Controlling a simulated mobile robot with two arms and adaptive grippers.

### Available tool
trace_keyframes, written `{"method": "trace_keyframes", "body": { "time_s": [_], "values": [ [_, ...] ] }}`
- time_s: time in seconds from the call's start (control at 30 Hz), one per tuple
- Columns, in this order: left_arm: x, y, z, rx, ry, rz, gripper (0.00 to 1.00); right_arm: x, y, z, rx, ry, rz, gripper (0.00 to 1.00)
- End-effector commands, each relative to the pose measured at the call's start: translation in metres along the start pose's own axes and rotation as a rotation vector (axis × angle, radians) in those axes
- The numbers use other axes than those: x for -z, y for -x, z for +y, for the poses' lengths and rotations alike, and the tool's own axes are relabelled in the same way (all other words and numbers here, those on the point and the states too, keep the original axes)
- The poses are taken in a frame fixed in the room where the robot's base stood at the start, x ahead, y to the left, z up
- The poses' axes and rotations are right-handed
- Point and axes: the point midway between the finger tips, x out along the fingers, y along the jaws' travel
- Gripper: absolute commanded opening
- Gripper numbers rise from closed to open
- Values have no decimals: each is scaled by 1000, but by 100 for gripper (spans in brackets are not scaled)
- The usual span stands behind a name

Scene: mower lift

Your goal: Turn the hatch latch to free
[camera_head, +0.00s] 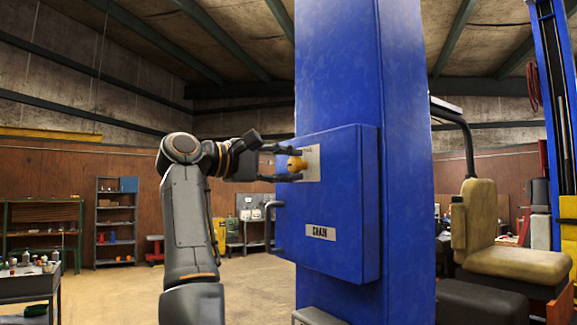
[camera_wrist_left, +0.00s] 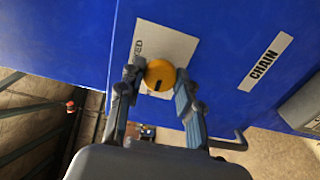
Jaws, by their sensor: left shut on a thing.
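The hatch latch is a round yellow-orange knob (camera_head: 297,164) on a pale label plate (camera_head: 312,163) at the upper left of a blue hatch box (camera_head: 330,205) marked CHAIN. My left gripper (camera_head: 290,164) reaches in from the left with one finger above and one below the knob, shut on it. In the left wrist view the knob (camera_wrist_left: 160,75) sits between the two fingertips (camera_wrist_left: 160,82), with a dark line on its face. My right gripper is not in view.
The box is fixed to a tall blue column (camera_head: 355,70), with a grey bar handle (camera_head: 269,226) on its left side. A tan seat (camera_head: 510,262) stands to the right. Shelves (camera_head: 116,220) and a workbench (camera_head: 30,287) are far left. The floor between is open.

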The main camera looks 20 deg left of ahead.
Motion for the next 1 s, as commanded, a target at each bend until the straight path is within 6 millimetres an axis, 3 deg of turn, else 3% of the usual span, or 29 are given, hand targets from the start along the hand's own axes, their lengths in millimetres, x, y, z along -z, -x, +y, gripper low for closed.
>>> {"method": "trace_keyframes", "body": {
  "time_s": [0.33,0.37,0.47,0.8,1.0],
  "values": [
    [1,1,1,-3,3,2,3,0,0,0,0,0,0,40],
    [1,1,1,-3,3,2,39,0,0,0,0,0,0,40],
    [1,1,1,-2,3,2,58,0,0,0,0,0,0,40],
    [1,3,0,-1,2,1,58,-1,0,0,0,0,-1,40],
    [2,30,1,-5,1,5,58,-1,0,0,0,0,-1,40]
  ]
}}
